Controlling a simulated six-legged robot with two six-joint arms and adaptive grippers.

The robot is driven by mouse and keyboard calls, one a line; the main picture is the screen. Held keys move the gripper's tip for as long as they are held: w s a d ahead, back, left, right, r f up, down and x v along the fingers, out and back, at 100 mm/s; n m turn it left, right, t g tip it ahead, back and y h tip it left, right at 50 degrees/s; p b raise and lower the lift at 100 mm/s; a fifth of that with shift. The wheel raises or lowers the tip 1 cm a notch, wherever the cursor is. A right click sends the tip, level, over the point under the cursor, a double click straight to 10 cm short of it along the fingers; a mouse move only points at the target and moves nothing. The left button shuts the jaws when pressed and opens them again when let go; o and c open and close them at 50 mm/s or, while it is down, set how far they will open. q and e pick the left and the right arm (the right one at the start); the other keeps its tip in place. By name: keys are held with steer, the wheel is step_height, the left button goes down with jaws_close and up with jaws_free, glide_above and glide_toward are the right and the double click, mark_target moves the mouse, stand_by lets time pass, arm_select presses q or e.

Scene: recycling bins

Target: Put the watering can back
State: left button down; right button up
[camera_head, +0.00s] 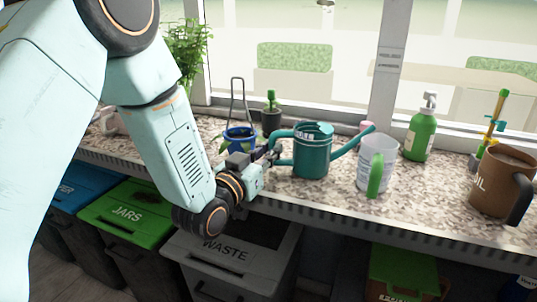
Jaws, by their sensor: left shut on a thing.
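The teal watering can (311,157) is upright at the front part of the speckled counter, with its spout pointing right and its looped handle on the left. My left gripper (275,152) is at the handle side of the can and is shut on its handle. The fingers are small and partly hidden against the handle. I cannot tell whether the can's base touches the counter or is just above it. My right gripper is not in view.
A clear measuring jug (376,165) with a green handle stands close right of the can, near the spout. A green spray bottle (420,132), a brown jug (502,182) and a blue pot (240,138) also stand on the counter (425,209). Bins, including WASTE (232,257), are below.

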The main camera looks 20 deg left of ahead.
arm_select(q)
steer(key=shift+s, duration=0.15)
steer(key=c, duration=1.3)
jaws_free()
steer(key=shift+f, duration=0.1)
